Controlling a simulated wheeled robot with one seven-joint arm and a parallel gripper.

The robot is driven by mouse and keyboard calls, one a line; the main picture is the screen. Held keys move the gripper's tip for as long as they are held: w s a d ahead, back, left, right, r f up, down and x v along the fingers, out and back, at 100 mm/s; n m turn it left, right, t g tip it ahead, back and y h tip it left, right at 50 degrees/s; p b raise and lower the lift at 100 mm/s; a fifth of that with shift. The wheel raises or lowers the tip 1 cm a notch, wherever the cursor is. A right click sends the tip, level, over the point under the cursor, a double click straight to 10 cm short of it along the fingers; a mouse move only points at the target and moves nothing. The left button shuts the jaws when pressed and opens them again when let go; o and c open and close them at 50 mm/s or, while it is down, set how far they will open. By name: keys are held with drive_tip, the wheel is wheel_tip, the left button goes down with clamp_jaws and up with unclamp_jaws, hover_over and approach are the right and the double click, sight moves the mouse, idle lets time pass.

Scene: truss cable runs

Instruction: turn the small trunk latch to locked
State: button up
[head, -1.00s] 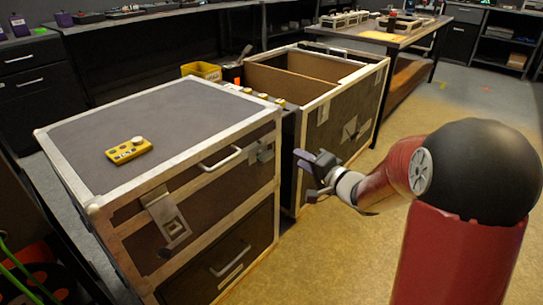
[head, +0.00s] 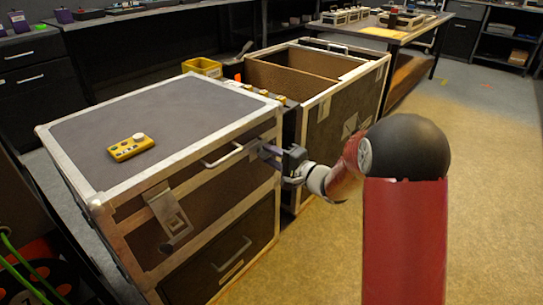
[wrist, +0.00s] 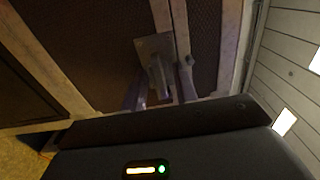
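The small trunk latch (wrist: 157,58) is a pale metal plate with a short lever on the near trunk's front, near its right end. My gripper (head: 269,152) is right at it and hides most of the latch in the head view. In the wrist view my gripper (wrist: 162,90) has its two purplish fingers apart, one on each side of the lever. I cannot tell whether a finger touches it. The near trunk (head: 155,115) is dark with pale metal edges and its lid is down. A larger latch (head: 170,212) hangs on the trunk's front left.
A lid handle (head: 222,155) sits just left of my gripper. A yellow control box (head: 130,148) lies on the lid. An open-topped case (head: 340,105) stands close behind, to the right. The floor (head: 480,190) on the right is clear.

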clamp_jaws()
drive_tip(key=shift+n, duration=0.3)
drive_tip(key=n+b, duration=0.3)
drive_tip(key=n, duration=0.3)
drive_tip(key=n+b, duration=0.3)
drive_tip(key=n, duration=0.3)
drive_tip(key=shift+f+n, duration=0.2)
drive_tip(key=shift+n, duration=0.1)
drive_tip(key=n+b, duration=0.3)
drive_tip(key=n, duration=0.1)
drive_tip(key=shift+r+n, duration=0.1)
drive_tip(key=shift+n, duration=0.2)
idle(0.4)
